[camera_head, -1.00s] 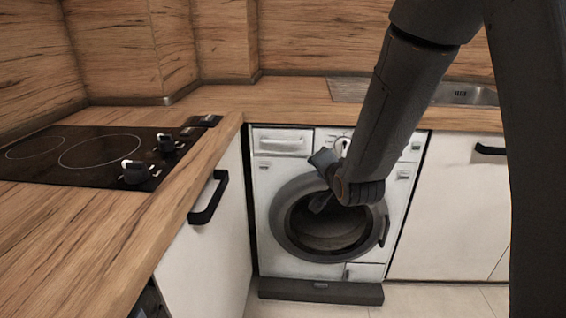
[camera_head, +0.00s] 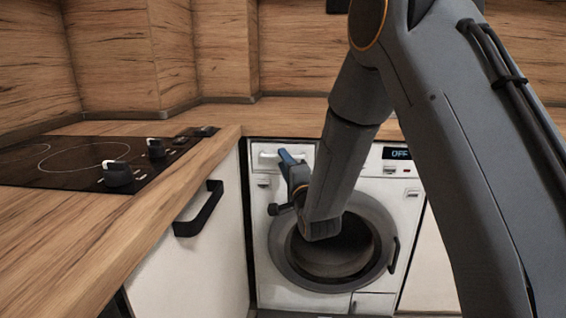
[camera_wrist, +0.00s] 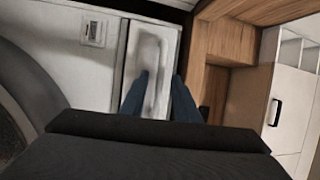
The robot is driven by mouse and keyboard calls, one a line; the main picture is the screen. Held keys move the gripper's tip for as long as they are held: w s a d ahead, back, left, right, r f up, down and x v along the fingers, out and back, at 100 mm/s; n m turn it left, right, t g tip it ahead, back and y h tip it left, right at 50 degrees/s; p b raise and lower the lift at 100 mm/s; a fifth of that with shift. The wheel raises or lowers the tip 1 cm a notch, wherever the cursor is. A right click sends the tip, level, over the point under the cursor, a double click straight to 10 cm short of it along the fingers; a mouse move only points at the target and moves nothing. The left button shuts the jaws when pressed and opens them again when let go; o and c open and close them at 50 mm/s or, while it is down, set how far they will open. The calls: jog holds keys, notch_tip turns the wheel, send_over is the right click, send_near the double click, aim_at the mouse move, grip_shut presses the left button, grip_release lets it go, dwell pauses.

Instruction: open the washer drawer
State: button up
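The washer (camera_head: 262,215) stands under the worktop. Its drawer (camera_head: 268,154) is the white panel at the washer's upper left, and it looks shut. In the wrist view the drawer front (camera_wrist: 158,45) appears turned on its side, with a pale recessed handle area (camera_wrist: 148,62). My gripper (camera_head: 286,158) is in front of the drawer's right part in the head view. In the wrist view my gripper (camera_wrist: 158,92) shows two blue fingers apart, pointing at the drawer front, with nothing held between them. I cannot tell whether the fingertips touch it.
The wooden worktop (camera_head: 190,200) runs along the left with a black hob (camera_head: 70,160). A white cabinet door with a black handle (camera_head: 198,208) is left of the washer. The round washer door (camera_head: 283,262) lies below my gripper, partly hidden by my arm.

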jog(key=shift+x, duration=0.75)
grip_shut()
